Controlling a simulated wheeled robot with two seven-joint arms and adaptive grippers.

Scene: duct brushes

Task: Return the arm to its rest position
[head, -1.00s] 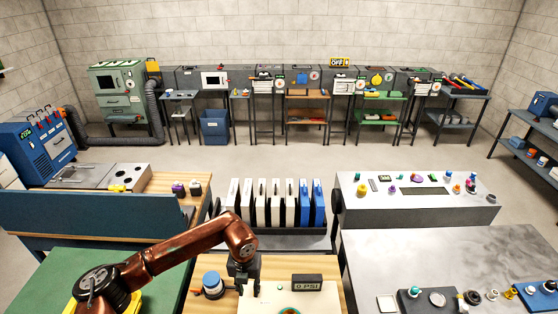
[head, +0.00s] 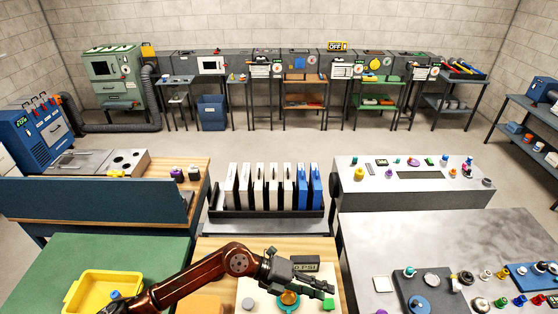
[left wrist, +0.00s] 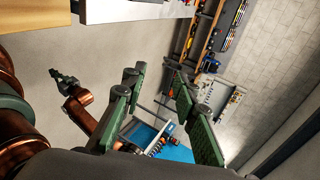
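My left gripper (head: 328,288) reaches right over the wooden bench (head: 215,248), in front of the small PSI display (head: 305,264). In the left wrist view its two green fingers (left wrist: 160,100) stand apart with nothing between them, so it is open and empty. My left arm crosses the bench low from the bottom left. In the left wrist view a second copper arm shows at the left, with a small dark gripper (left wrist: 62,78) that I take as my right one. It is too small to tell open from shut.
A teal and orange ring (head: 288,299) and a green block (head: 328,304) lie below my left gripper. A yellow tray (head: 78,290) sits on the green bench at left. A rack of white and blue panels (head: 272,212) stands behind. Grey benches with knobs are at right.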

